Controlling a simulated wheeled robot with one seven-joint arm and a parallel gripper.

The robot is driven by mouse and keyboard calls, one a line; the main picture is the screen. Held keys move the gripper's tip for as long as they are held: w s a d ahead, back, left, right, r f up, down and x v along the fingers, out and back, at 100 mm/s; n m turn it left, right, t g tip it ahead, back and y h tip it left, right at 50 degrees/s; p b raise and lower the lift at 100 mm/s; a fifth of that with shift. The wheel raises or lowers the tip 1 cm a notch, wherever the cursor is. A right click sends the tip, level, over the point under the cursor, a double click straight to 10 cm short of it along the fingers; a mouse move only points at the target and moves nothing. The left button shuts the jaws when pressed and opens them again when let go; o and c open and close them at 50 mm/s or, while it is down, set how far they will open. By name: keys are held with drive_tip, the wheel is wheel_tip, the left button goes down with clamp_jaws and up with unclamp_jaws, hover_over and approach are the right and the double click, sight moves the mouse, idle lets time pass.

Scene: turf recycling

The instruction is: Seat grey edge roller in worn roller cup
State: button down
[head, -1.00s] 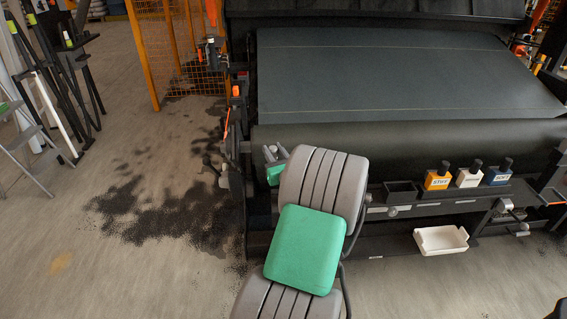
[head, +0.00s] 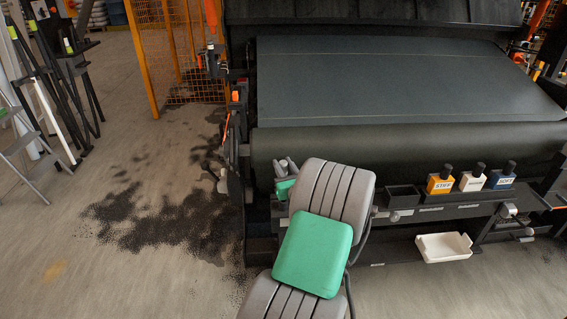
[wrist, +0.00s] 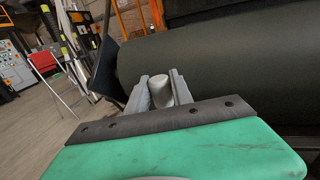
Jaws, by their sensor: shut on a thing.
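My gripper (wrist: 158,86) is shut on the grey edge roller (wrist: 162,92), a short light-grey cylinder between the two grey fingers in the wrist view. In the head view my gripper (head: 286,168) is small and partly hidden behind my own arm, in front of the left end of the big dark roll. The roller is too small there to tell clearly from the fingers. I cannot make out the worn roller cup in either view.
The dark turf roll (head: 420,143) spans the machine's front. A white tray (head: 444,248) sits lower. Floor at left is stained.

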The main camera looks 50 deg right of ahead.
drive_tip(key=shift+f+b, duration=1.55)
drive_tip(key=shift+f, duration=1.25)
drive_tip(key=shift+p, duration=0.95)
drive_tip(key=shift+f+b, duration=1.9)
drive_tip(key=shift+f, duration=0.65)
drive_tip(key=c, duration=1)
unclamp_jaws()
drive_tip(key=shift+c, duration=0.2)
drive_tip(key=v, duration=0.7)
drive_tip(key=shift+s+a+p, duration=0.25)
drive_tip(key=shift+s+p, duration=0.1)
